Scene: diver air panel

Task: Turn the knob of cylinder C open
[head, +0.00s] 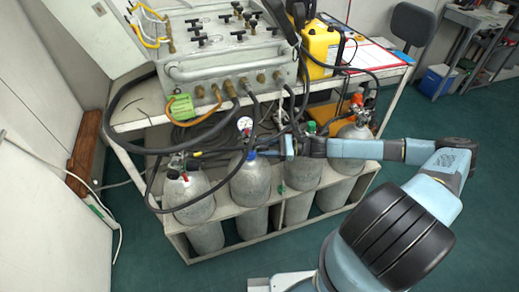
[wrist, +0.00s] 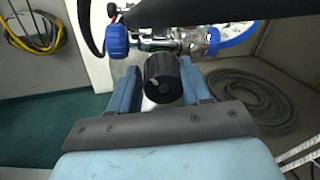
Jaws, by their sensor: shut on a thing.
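My gripper (wrist: 162,82) has its two blue fingers on either side of a black ribbed knob (wrist: 163,77) in the wrist view, shut on it. The knob faces my wrist camera, in front of a metal valve (wrist: 160,42) with a blue part at its left. In the head view my gripper (head: 284,147) reaches in from the right, between the second cylinder from the left (head: 250,183) and the third (head: 302,174). The second has a pressure gauge and a blue collar; the third shows green at its top. I cannot read a letter C on any cylinder.
A rack (head: 285,221) holds the cylinders below a bench with an air panel (head: 230,65) and a yellow case (head: 320,47). Black hoses (head: 118,108) loop close around the valves. In the wrist view a coiled hose (wrist: 255,100) lies at the right.

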